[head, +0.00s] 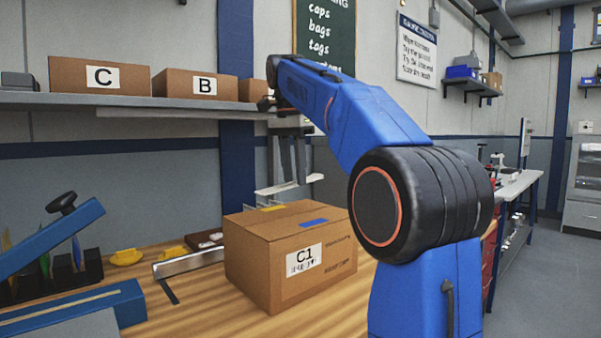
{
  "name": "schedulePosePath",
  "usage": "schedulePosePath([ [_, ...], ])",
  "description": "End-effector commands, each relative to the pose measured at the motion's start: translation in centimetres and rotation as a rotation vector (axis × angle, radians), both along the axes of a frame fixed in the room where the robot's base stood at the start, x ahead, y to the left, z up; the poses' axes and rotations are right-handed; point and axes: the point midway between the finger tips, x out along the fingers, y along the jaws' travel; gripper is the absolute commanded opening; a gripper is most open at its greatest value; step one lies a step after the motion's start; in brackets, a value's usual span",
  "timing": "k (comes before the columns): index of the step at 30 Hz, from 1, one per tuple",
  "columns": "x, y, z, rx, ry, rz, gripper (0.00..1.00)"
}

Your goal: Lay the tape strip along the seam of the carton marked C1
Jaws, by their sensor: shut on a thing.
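The carton marked C1 (253,262) is a closed brown box on the wooden bench, with a white label on its front. Its top carries a blue strip (313,222) near the front edge and a yellow strip (273,208) towards the back. My gripper (288,182) points down, above and behind the carton's top. It is shut on a thin pale strip (268,190), held roughly level and apart from the carton. I cannot tell for sure that this is the tape strip. The seam is hard to make out.
Boxes marked C (68,75) and B (168,82) stand on a wall shelf (60,101) behind. A metal straightedge (190,262), yellow items (126,257) and a blue lever tool (50,238) lie left of the carton. Bare bench (220,322) shows in front.

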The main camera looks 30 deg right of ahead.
Motion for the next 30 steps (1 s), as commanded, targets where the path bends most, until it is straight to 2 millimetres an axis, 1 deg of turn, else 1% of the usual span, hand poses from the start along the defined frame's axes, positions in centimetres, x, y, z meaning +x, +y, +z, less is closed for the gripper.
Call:
schedulePosePath([
  [10,0.0,0.0,0.0,0.0,0.001,0.001,0.13],
  [14,0.0,0.0,-0.3,0.0,0.001,0.0,0.13],
  [30,0.0,0.0,-3.6,0.001,0.002,0.001,0.13],
])
